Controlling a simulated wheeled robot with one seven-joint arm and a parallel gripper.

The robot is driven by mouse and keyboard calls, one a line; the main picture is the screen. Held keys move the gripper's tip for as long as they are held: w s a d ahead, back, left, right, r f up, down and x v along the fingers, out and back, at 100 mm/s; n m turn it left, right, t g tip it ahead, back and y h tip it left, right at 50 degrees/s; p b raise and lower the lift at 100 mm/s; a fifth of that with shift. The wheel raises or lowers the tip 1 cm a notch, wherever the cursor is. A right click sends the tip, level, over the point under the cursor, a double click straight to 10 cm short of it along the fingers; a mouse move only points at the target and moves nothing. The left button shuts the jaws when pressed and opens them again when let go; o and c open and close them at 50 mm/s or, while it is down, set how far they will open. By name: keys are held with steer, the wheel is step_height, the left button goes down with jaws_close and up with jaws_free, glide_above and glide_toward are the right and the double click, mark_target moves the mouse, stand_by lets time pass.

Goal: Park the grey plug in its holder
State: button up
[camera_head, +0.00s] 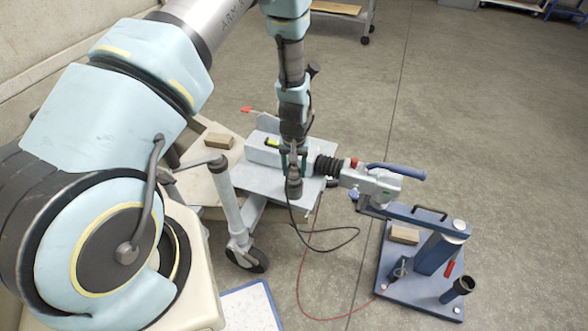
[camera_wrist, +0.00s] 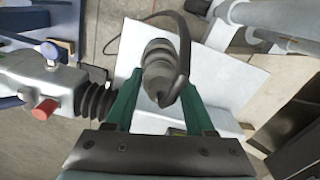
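The grey plug (camera_head: 294,187) is a ribbed cylinder with a black cable, above the grey trailer plate in the head view. My gripper (camera_head: 293,160) points down at it. In the wrist view, the green fingers of my gripper (camera_wrist: 160,90) close in on both sides of the plug (camera_wrist: 158,62), and it appears held between them. A blue stand (camera_head: 410,295) at the lower right carries a dark tilted cup (camera_head: 457,290) and a small dark upright fitting (camera_head: 398,270). I cannot tell which of these is the plug's holder; both look empty.
The trailer coupling (camera_head: 375,184) with black bellows (camera_head: 328,167) and blue handle (camera_head: 397,171) lies between my gripper and the stand. A black cable (camera_head: 345,240) loops over the floor. A jockey wheel (camera_head: 247,259) stands left. Brown blocks lie on the frame (camera_head: 218,141) and stand (camera_head: 405,235).

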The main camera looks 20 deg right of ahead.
steer(key=o, duration=0.4)
step_height(320, 180, up, 11)
steer(key=shift+f+b, duration=0.1)
steer(key=shift+b, duration=0.65)
steer(key=w+a+r+n+t+p, duration=0.1)
steer(key=w+a+r+n+p, duration=0.15)
steer(key=a+r, duration=1.75)
steer(key=s+a+r, duration=0.1)
steer(key=s+a, duration=0.1)
steer(key=a, duration=0.1)
steer(key=s+a+r+n, duration=0.1)
steer(key=s+a, duration=0.1)
steer(key=a, duration=0.1)
steer(key=s+a+r+n, duration=0.1)
steer(key=s+a, duration=0.1)
steer(key=a, duration=0.2)
steer(key=shift+s+a+t, duration=0.1)
steer(key=shift+s+t, duration=0.1)
steer(key=shift+t, duration=0.1)
